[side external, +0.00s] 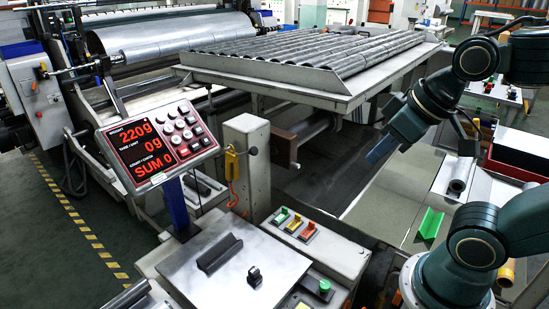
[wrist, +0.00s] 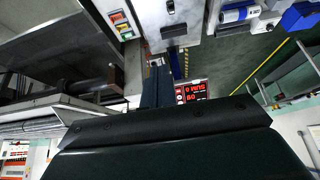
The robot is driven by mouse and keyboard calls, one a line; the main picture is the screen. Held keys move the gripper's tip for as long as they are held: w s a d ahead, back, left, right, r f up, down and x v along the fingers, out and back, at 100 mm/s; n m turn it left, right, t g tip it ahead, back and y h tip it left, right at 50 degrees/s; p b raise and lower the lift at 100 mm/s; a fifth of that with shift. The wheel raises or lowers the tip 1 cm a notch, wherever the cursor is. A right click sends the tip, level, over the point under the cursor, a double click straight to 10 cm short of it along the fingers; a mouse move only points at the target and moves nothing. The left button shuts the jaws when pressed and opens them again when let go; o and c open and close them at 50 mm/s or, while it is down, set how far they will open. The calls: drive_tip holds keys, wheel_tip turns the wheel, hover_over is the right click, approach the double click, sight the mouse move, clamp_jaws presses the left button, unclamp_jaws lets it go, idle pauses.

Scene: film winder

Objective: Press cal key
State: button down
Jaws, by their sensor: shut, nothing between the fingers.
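The scale's indicator panel (side external: 158,146) stands tilted on a blue post at the left of the side view. Its red display reads 220g, 0g and SUM 0. The key labels are too small to read, so I cannot tell which is the cal key. My gripper (side external: 381,150) is shut and empty, well to the right of the panel and apart from it. In the wrist view, my gripper (wrist: 157,86) points toward the panel (wrist: 191,92), whose keys are mostly hidden.
A metal weighing plate (side external: 235,262) holds a dark angled block (side external: 219,252) and a small black weight (side external: 254,277). A rack of rollers (side external: 300,60) lies behind. Coloured push buttons (side external: 294,226) sit in front.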

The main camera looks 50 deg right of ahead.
drive_tip(key=w+t, duration=0.6)
drive_tip(key=w, duration=2.4)
drive_tip(key=w+a+f+t, duration=0.2)
drive_tip(key=w+f+t, duration=0.3)
drive_tip(key=w+f, duration=0.8)
drive_tip(key=shift+w+f+t, duration=0.2)
drive_tip(key=shift+w+t, duration=0.1)
drive_tip(key=shift+w, duration=0.95)
drive_tip(key=shift+w, duration=0.1)
approach(175, 137)
drive_tip(key=shift+w+r, duration=1.4)
drive_tip(key=shift+w, duration=0.25)
drive_tip(key=shift+w+f, duration=1.3)
drive_tip(key=shift+f, duration=0.2)
